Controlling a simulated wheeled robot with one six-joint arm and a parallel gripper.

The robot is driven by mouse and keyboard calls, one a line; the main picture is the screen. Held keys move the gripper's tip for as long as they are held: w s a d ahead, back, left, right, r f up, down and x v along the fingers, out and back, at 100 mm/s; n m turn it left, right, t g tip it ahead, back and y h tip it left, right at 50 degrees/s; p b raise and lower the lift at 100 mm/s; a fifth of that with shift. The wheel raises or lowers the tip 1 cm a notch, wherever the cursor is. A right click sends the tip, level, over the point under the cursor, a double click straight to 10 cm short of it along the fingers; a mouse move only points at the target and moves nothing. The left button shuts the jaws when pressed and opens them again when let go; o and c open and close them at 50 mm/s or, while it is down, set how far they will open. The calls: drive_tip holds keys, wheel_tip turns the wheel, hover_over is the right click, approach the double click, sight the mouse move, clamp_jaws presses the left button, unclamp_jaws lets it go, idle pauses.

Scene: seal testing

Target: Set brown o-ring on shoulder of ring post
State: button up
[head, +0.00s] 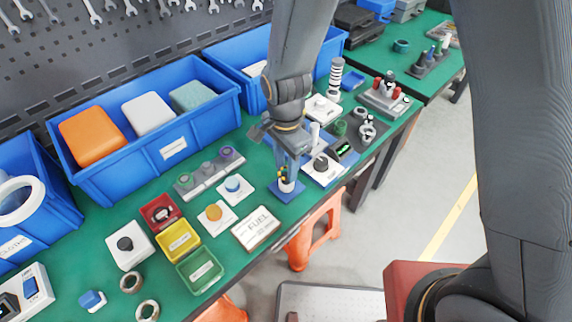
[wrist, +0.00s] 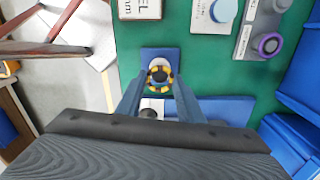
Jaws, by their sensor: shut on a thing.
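My gripper (wrist: 158,88) points down over a small post on a blue square base (head: 287,194) near the bench's front edge. In the wrist view the blue base (wrist: 147,53) carries a pale round shoulder (wrist: 154,65). A dark round centre and a yellow-and-dark banded ring shape (wrist: 152,86) show between my fingertips. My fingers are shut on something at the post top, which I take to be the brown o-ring. It is too small and hidden to tell whether it is around the post or touches the shoulder.
A white FUEL box (head: 258,228) stands to the left of the post. A grey rack with coloured rings (head: 208,172) and blue bins (head: 140,125) lie behind. Small devices crowd the right side.

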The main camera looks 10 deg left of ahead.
drive_tip(key=shift+f+b, duration=0.4)
drive_tip(key=shift+f, duration=0.5)
idle(0.9)
drive_tip(key=o, duration=0.9)
drive_tip(key=shift+r+p, duration=3)
drive_tip(key=shift+r, duration=0.55)
drive_tip(key=shift+d, duration=0.1)
drive_tip(key=s+d+r+n+b, duration=0.1)
drive_tip(key=d+n+b, duration=0.3)
drive_tip(key=d, duration=0.8)
drive_tip(key=s+d+r+n+t+b, duration=0.1)
drive_tip(key=d+n+b, duration=0.4)
drive_tip(key=d, duration=0.7)
drive_tip(key=shift+s+r+n+b, duration=0.3)
drive_tip(key=shift+r+b, duration=0.3)
drive_tip(key=shift+r, duration=0.2)
